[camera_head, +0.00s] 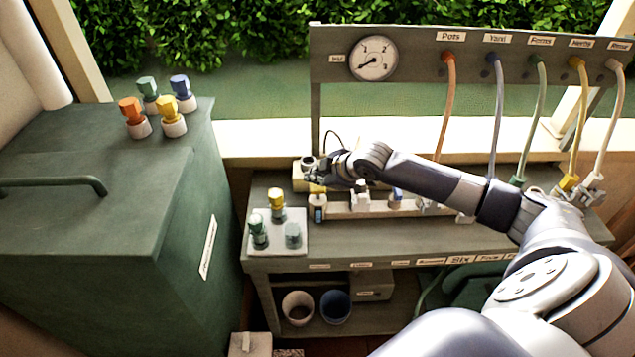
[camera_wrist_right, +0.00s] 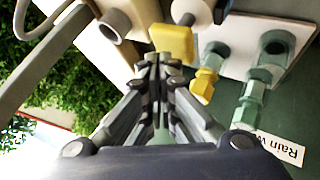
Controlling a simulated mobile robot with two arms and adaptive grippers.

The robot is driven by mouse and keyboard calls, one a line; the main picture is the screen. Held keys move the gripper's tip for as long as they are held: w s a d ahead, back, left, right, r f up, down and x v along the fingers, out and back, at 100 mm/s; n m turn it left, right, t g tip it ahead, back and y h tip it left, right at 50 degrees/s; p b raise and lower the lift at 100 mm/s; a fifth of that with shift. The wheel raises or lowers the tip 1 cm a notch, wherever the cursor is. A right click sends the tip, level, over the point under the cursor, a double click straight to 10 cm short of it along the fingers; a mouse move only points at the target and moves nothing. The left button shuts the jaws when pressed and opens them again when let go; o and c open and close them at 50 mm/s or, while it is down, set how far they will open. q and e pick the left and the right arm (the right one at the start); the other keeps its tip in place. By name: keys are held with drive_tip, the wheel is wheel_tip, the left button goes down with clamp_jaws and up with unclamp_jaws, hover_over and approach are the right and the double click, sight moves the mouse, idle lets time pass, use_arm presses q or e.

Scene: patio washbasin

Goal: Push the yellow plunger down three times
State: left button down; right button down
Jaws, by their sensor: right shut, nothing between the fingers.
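A yellow block-like part, which looks like the yellow plunger (camera_head: 317,188), shows partly at the left end of the bench, just below my right gripper (camera_head: 325,174). In the right wrist view the yellow plunger (camera_wrist_right: 172,42) is close beyond the tips of my right gripper (camera_wrist_right: 157,62). My fingers are together with nothing between them. I cannot tell whether they touch the plunger. The gripper hides part of it in the head view. My left gripper is not in view.
A pale tray (camera_head: 290,246) with yellow and green connectors stands at the bench's left front. A row of fittings (camera_head: 375,208) lies to the right. A dial gauge (camera_head: 373,58) and hanging hoses are behind. A green cabinet (camera_head: 100,200) stands at left.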

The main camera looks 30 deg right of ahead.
sight(316, 188)
wheel_tip(316, 188, up, 6)
drive_tip(key=p, duration=0.6)
idle(0.7)
